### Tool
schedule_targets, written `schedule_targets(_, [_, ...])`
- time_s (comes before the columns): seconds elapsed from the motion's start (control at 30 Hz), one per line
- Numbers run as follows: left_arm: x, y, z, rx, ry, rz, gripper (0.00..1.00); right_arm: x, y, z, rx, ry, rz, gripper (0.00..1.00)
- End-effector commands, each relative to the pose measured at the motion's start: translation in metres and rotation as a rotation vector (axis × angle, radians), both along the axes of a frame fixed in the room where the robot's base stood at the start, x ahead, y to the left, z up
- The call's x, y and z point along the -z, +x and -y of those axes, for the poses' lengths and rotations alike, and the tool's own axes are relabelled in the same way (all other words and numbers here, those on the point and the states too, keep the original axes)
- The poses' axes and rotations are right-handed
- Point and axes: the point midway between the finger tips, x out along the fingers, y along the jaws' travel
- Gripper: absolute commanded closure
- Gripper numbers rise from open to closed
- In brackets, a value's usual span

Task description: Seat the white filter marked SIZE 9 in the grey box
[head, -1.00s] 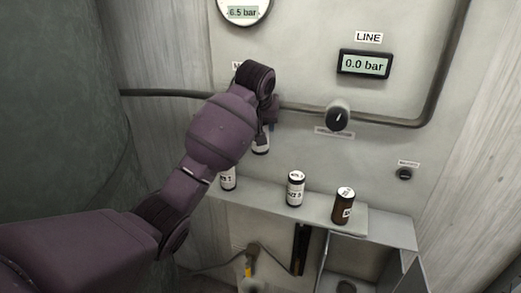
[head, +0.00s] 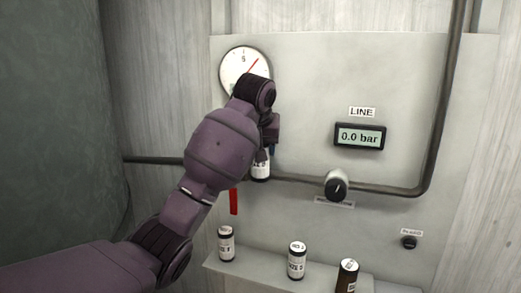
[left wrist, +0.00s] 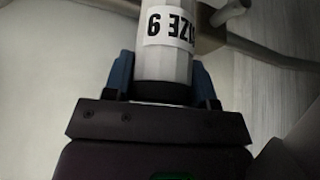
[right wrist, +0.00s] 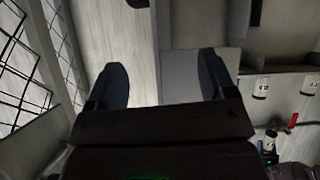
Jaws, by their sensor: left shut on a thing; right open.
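The white filter (head: 260,167) hangs upright under my left gripper (head: 267,144) in the head view, in front of the wall panel and above the shelf. In the left wrist view the filter (left wrist: 166,50) shows its SIZE 9 label upside down between the blue fingers. My left gripper (left wrist: 160,78) is shut on it. My right gripper (right wrist: 161,80) is open and empty in the right wrist view. The grey box is outside the head view now. A pale flat grey surface (right wrist: 195,75) lies beyond the right fingers; I cannot tell whether it is the box.
Two white filters (head: 225,243) (head: 297,261) and a brown one (head: 347,275) stand on the shelf (head: 262,281). A red handle (head: 234,201), a pipe (head: 400,190), a dark knob (head: 336,187) and the LINE display (head: 360,136) are on the panel.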

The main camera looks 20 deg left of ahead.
Motion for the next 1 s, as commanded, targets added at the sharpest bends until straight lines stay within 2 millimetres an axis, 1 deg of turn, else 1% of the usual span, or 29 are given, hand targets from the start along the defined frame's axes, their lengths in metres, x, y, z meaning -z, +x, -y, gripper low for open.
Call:
schedule_targets(0.03, [-0.004, 0.0, 0.0, -0.001, 0.001, 0.001, 0.74, -0.003, 0.0, 0.0, 0.0, 0.0, -0.002, 0.23])
schedule_targets(0.2, [-0.01, 0.0, -0.001, 0.0, 0.001, 0.001, 0.74, -0.007, -0.001, 0.0, 0.0, 0.0, -0.004, 0.23])
schedule_targets(0.6, [-0.026, 0.001, 0.0, 0.0, 0.001, 0.003, 0.74, -0.005, -0.001, 0.0, 0.0, 0.0, -0.005, 0.23])
schedule_targets(1.0, [-0.03, 0.0, 0.0, -0.001, 0.0, 0.0, 0.74, -0.005, -0.001, 0.0, 0.0, 0.0, -0.005, 0.23])
